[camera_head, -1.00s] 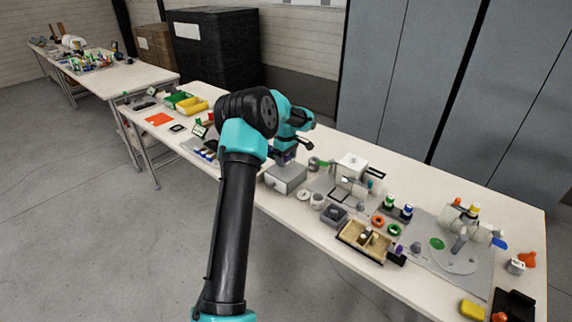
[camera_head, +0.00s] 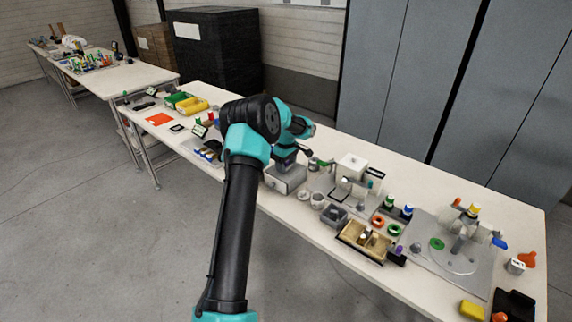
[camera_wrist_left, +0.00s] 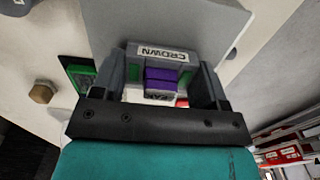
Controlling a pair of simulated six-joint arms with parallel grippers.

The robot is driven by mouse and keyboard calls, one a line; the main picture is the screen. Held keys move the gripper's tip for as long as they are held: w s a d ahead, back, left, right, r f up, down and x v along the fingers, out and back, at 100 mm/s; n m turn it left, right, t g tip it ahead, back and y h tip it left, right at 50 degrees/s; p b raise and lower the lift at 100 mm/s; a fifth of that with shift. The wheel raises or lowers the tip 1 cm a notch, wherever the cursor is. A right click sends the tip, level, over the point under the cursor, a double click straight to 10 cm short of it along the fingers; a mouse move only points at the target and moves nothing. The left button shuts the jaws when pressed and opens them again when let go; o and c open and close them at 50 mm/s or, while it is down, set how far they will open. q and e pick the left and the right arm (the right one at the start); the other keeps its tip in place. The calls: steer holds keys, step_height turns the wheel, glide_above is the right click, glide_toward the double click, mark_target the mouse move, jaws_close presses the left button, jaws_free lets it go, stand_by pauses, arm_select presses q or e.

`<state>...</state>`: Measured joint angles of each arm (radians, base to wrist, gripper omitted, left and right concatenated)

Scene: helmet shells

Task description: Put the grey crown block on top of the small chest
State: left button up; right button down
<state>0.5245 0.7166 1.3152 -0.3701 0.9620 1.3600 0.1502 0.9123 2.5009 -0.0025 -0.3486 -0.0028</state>
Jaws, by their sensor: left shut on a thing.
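The grey crown block (camera_wrist_left: 128,55) bears a CROWN label and is between the fingers of my left gripper (camera_wrist_left: 158,85) in the left wrist view. The gripper is shut on it. A purple part (camera_wrist_left: 160,77) and a second small white label show between the fingers. A plain grey box, which I take for the small chest (camera_wrist_left: 215,18), lies beyond the block. In the head view, the chest (camera_head: 287,181) stands on the table and my left gripper (camera_head: 285,165) is right over its top. I cannot tell whether the block touches it. My right gripper is not in view.
A white box (camera_head: 352,162) on a grey plate and a divided wooden tray (camera_head: 364,241) stand right of the chest. Small round parts lie close to its right. Green and yellow bins (camera_head: 194,106) are at the far left. The table's front edge is near the chest.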

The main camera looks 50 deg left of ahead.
arm_select(q)
steer(key=shift+f, duration=0.15)
steer(key=o, duration=0.9)
step_height(320, 180, up, 12)
steer(key=shift+r, duration=0.2)
stand_by(0.4)
